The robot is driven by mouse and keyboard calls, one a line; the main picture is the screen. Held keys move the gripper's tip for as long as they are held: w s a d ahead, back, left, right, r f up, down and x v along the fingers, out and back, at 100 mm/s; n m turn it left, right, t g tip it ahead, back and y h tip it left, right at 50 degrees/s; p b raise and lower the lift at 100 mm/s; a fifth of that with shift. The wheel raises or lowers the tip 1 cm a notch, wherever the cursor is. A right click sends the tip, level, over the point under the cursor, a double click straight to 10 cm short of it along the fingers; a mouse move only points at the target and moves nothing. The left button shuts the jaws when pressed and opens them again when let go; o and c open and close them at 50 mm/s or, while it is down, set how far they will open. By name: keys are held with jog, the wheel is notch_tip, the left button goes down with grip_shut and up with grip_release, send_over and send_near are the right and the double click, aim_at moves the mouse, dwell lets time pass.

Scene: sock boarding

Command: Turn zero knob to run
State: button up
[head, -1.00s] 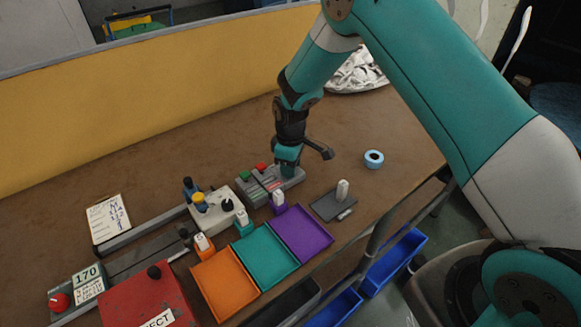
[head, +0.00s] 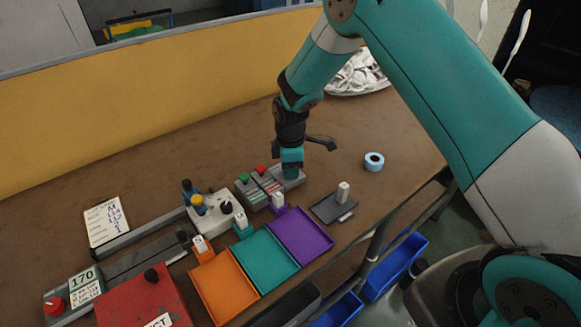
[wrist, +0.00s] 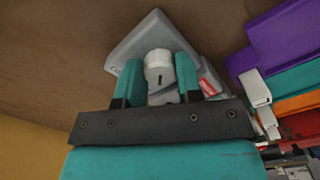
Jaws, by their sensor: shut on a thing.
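My gripper (wrist: 158,77) is shut on a pale grey-white knob (wrist: 159,66), with one teal finger on each side of it. The knob has a small dark mark on its face. It sits on a grey box (wrist: 127,53), and any lettering by it is too small to read. In the head view my gripper (head: 292,174) points down at the right end of the grey box (head: 251,199), which also carries a green button (head: 243,177) and a red button (head: 261,169). In that view the fingers hide the knob.
Purple (head: 303,236), teal (head: 265,259) and orange (head: 224,286) trays lie in front of the box. A pale box with a black knob (head: 226,207) stands to its left. A grey plate with a white block (head: 343,192) and a blue ring (head: 374,161) lie to the right.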

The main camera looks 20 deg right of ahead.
jog(key=shift+r, duration=0.1)
jog(key=o, duration=0.6)
jog(key=shift+o, duration=0.2)
notch_tip(320, 180, up, 17)
jog(key=b, duration=0.2)
jog(key=shift+r, duration=0.2)
